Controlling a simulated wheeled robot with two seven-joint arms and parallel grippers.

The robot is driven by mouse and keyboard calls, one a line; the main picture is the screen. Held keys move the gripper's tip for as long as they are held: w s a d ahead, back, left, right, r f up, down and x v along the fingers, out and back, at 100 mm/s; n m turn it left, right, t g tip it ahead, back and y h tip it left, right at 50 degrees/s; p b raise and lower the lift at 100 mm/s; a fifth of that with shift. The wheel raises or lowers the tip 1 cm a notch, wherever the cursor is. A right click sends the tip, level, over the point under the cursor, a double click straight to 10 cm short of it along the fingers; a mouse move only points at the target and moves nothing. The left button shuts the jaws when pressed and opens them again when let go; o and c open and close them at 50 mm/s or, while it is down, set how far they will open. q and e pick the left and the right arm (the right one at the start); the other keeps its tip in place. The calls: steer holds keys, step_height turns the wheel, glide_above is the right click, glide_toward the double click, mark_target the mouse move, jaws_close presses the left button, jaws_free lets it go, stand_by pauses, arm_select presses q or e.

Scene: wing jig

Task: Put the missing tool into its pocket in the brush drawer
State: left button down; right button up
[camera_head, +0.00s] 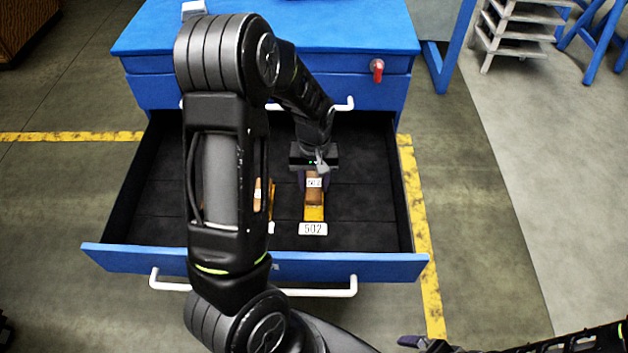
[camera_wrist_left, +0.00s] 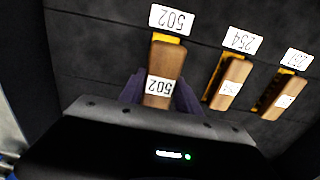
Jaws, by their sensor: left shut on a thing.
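The brush drawer (camera_head: 365,235) is open, with a black lined floor. My left gripper (camera_head: 314,180) is low over the drawer and shut on a wooden brush labelled 502 (camera_head: 314,195). In the left wrist view the brush (camera_wrist_left: 166,66) is between the two dark fingers of the gripper (camera_wrist_left: 160,100). It lines up with a yellow pocket (camera_head: 314,213) behind the 502 label (camera_head: 313,229). I cannot tell whether the brush rests fully in the pocket. My right gripper (camera_head: 412,341) shows only partly at the bottom edge, outside the drawer.
Brushes labelled 254 (camera_wrist_left: 231,80) and another (camera_wrist_left: 282,95) lie beside it in yellow pockets. My left arm hides much of the drawer's left part in the head view. The blue cabinet top (camera_head: 350,30) is above, with a red knob (camera_head: 377,68).

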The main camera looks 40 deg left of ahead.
arm_select(q)
steer(key=shift+f+b, duration=1.15)
steer(key=shift+f, duration=0.75)
steer(key=shift+f+b, duration=0.4)
steer(key=shift+f, duration=0.1)
steer(key=c, duration=0.8)
jaws_free()
steer(key=shift+o, duration=0.2)
steer(key=shift+r, duration=0.1)
steer(key=shift+r, duration=3.85)
